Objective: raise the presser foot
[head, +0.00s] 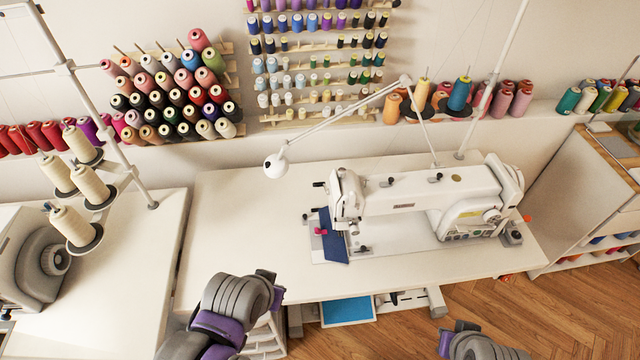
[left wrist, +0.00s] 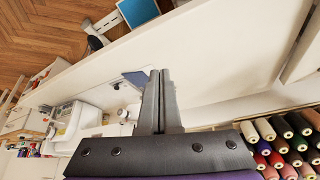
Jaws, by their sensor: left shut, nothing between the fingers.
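The white sewing machine (head: 420,195) stands on its white table (head: 230,240), with its needle head (head: 345,200) at the left end. A dark blue cloth (head: 334,243) lies under the head. The presser foot and its lever are too small to make out. My left gripper is shut and empty, its fingers together in the left wrist view (left wrist: 160,88). In the head view my left arm is in front of the table, left of the machine, and the fingers are hidden. The machine also shows at the left of the wrist view (left wrist: 66,118), apart from the fingers. Only part of my right arm shows at the bottom.
A white lamp (head: 277,164) on a jointed arm hangs over the table left of the machine. Another machine (head: 35,262) and a thread stand with cones (head: 72,226) are at the left. Spool racks line the wall. The table's left part is clear.

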